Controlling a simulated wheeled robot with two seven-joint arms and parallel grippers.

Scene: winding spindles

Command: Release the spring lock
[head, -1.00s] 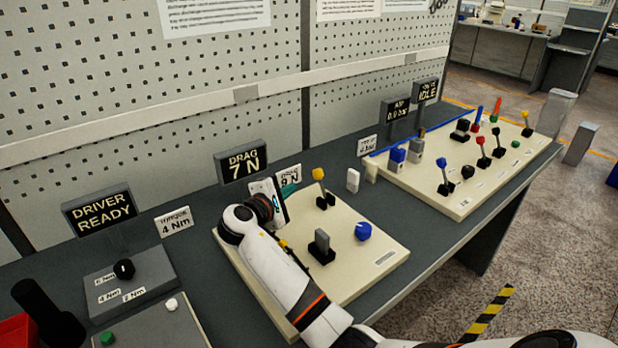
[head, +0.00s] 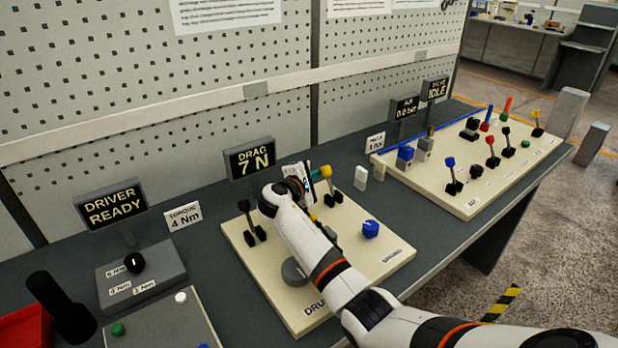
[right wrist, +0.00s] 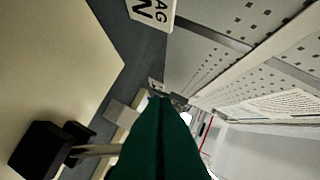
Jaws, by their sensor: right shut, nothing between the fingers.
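The cream board (head: 370,262) carries a small SPRING label (head: 392,255) at its right front edge, near a blue knob (head: 370,229). A yellow-tipped lever (head: 327,173) stands on a black base at its back. A black lever (head: 250,218) stands at its left. I cannot tell which control is the spring lock. My right gripper (head: 318,174) is shut and empty, its teal fingers beside the yellow tip; contact is unclear. In the right wrist view the shut fingers (right wrist: 160,105) fill the lower middle. My right arm hides the board's middle. My left gripper is not in view.
A DRAG 7 N display (head: 249,159) stands behind the board. A small white block (head: 361,178) is right of the yellow lever. A second board (head: 465,205) with several levers lies further right. A torque box (head: 150,275) stands left.

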